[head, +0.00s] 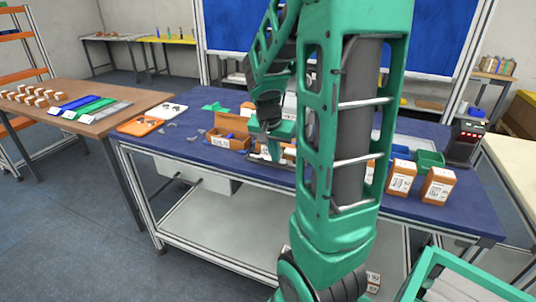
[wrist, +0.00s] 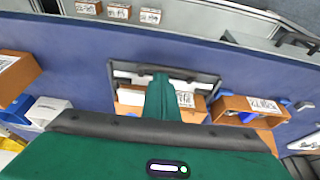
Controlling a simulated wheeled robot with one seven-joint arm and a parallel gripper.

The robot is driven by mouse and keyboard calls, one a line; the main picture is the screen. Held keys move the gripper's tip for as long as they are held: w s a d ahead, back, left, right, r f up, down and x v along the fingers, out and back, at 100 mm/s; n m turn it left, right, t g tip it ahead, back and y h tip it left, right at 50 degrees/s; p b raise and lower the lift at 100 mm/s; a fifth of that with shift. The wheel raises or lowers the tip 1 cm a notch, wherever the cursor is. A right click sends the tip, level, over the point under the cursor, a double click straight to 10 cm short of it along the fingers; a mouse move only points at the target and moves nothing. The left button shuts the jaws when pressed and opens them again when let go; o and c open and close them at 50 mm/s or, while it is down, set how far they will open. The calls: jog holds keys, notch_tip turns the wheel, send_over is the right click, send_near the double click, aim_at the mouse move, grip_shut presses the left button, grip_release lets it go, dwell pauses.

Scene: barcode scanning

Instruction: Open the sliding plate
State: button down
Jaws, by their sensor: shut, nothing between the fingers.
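My gripper (wrist: 162,82) is shut and empty over the blue table. Its green fingers show together in the middle of the wrist view. In the head view, my gripper (head: 268,150) is partly behind my arm. A dark bracket-like frame (wrist: 118,78) with a pale panel and orange box parts shows around and beyond the fingertips. I cannot tell if this frame is the sliding plate, or whether the fingers touch it. No sliding plate can be picked out for certain in the head view, where my arm hides the middle of the table.
An open orange box (head: 232,124) with blue contents stands left of my gripper; it also shows in the wrist view (wrist: 236,102). Orange labelled boxes (head: 437,186) and a green bin (head: 428,160) stand at the right. The left front tabletop (head: 180,143) is mostly clear.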

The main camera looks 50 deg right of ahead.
jog(key=v, duration=1)
dwell(0.3)
